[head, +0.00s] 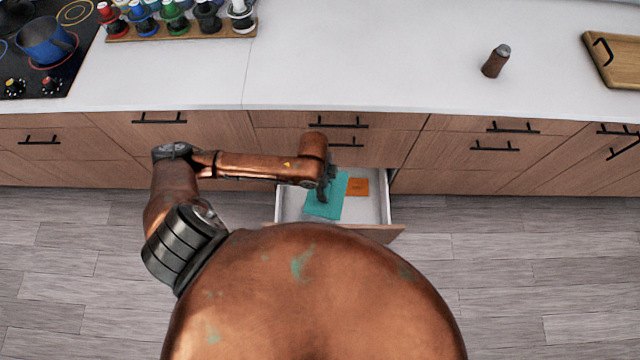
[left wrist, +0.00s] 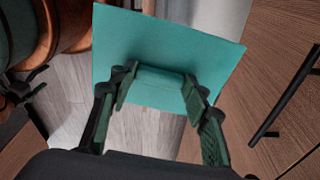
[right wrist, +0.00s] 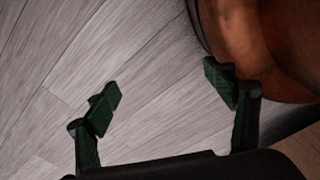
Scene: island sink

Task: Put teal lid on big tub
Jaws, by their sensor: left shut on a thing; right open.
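The teal lid (head: 326,206) is a flat teal square in the head view, over the open drawer. It fills the upper middle of the left wrist view (left wrist: 170,45), tilted, with a raised handle. My left gripper (left wrist: 161,88) is shut on that handle, one finger on each side; in the head view the gripper (head: 323,190) partly covers the lid. My right gripper (right wrist: 164,93) is open and empty above the wooden floor in the right wrist view. I cannot make out a big tub in any view.
The open drawer (head: 384,212) also holds a small orange square (head: 357,187). The white counter (head: 390,60) is mostly clear, with a brown shaker (head: 496,61) and a wooden tray (head: 615,62). A bottle rack (head: 180,32) and a blue pot (head: 46,42) are at left.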

